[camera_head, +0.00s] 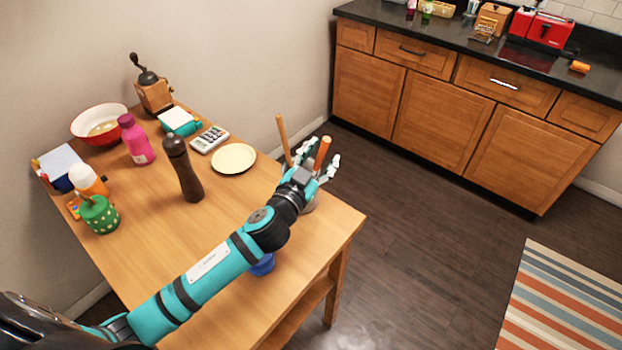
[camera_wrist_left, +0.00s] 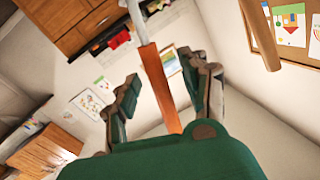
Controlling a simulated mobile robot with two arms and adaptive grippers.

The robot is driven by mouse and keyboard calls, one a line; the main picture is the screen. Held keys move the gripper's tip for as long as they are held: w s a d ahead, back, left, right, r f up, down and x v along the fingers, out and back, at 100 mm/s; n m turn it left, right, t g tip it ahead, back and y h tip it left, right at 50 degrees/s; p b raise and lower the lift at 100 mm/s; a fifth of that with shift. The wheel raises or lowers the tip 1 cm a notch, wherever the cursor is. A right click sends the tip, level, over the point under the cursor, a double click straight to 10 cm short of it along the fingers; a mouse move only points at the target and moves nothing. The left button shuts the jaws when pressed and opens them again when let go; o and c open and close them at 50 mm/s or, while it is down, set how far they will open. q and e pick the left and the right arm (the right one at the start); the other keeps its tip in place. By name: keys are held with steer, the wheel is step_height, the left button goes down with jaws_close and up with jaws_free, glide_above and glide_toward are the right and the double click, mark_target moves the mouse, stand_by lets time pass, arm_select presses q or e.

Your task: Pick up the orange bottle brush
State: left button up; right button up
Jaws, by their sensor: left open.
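The orange bottle brush (camera_head: 322,154) stands upright at the right edge of the wooden table, in a grey holder mostly hidden behind my wrist. In the left wrist view its orange handle (camera_wrist_left: 160,88) runs between the fingers, with a pale section beyond it. My left gripper (camera_head: 316,163) is open at the brush, with one finger on each side of the handle. In the left wrist view there are gaps between the handle and both fingers of the left gripper (camera_wrist_left: 158,75).
A wooden stick (camera_head: 283,140) stands just left of the brush. A plate (camera_head: 233,158), a dark pepper mill (camera_head: 182,168), a calculator (camera_head: 210,139) and a pink bottle (camera_head: 136,141) stand on the table (camera_head: 230,210).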

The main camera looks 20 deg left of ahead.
arm_select(q)
steer(key=shift+s, duration=0.1)
steer(key=shift+c, duration=1.2)
jaws_close()
